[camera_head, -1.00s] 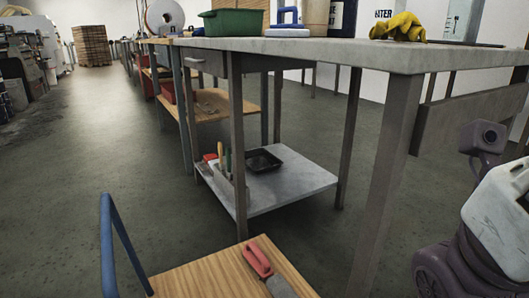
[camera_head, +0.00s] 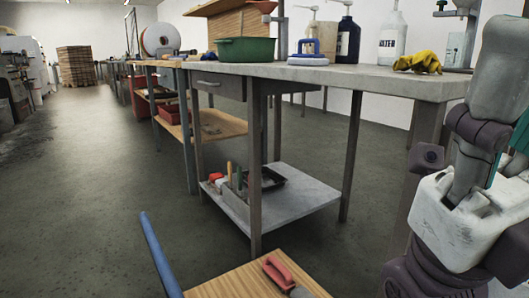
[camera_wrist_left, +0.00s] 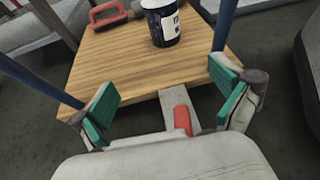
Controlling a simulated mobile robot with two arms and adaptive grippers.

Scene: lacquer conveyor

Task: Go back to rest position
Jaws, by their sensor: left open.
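My left gripper (camera_wrist_left: 165,105) is open in the left wrist view, its two teal-padded fingers spread wide. Between and below them show a grey plate and a small red piece (camera_wrist_left: 181,120); I cannot tell whether they touch the gripper. Beyond is a wooden board (camera_wrist_left: 125,62) with blue bars beside it, holding a dark blue tin with a white label (camera_wrist_left: 160,22) and a red-handled tool (camera_wrist_left: 108,14). The left gripper is outside the head view. My right arm (camera_head: 450,215) fills the right side of the head view, but its gripper does not show.
A grey workbench (camera_head: 330,73) stands ahead, with a green tub (camera_head: 245,50), bottles and a yellow glove (camera_head: 418,62) on top. Its lower shelf (camera_head: 300,197) holds a black tray and tools. Open floor (camera_head: 95,180) lies left.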

